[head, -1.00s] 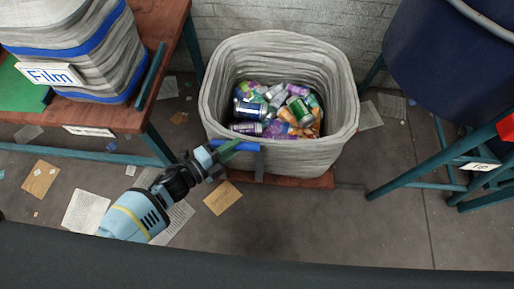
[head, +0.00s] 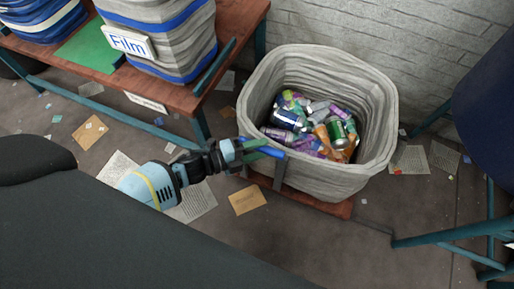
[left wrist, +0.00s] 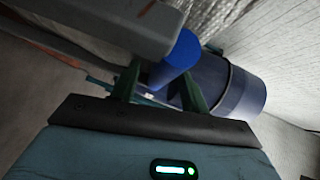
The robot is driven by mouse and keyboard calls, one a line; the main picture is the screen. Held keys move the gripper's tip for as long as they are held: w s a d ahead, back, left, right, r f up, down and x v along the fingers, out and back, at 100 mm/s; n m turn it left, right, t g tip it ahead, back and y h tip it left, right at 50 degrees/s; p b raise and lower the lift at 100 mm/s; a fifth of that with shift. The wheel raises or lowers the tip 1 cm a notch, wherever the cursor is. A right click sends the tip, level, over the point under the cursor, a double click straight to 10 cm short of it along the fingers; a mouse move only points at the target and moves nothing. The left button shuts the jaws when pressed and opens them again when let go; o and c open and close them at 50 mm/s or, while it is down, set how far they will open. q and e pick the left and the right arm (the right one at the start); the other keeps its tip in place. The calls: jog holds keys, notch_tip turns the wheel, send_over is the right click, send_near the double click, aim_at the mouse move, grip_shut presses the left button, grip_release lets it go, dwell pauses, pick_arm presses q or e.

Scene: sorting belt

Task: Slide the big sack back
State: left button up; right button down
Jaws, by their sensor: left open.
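The big sack (head: 368,128) is a grey-white, open-topped bag standing on a low red-brown base (head: 325,204). Crushed cans (head: 322,135) and coloured packaging lie inside it. A blue handle (head: 262,148) sits at its near left side, on a dark grey upright. My left gripper (head: 254,154) is at this handle, its green fingers open. In the left wrist view the blue handle (left wrist: 181,52) shows between or just beyond the open fingers (left wrist: 158,88); whether they touch it I cannot tell. My right gripper is out of view.
A brown table (head: 180,92) at upper left carries a striped sack with a "Film" sign (head: 129,42). A brick wall (head: 350,35) is behind the big sack. A dark blue drum (head: 490,110) on a teal stand (head: 450,240) is at right. Papers litter the floor.

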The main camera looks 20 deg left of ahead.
pick_arm(q)
jog(key=p+v, duration=0.2)
jog(key=v, duration=0.6)
jog(key=shift+w, duration=0.1)
dwell(0.3)
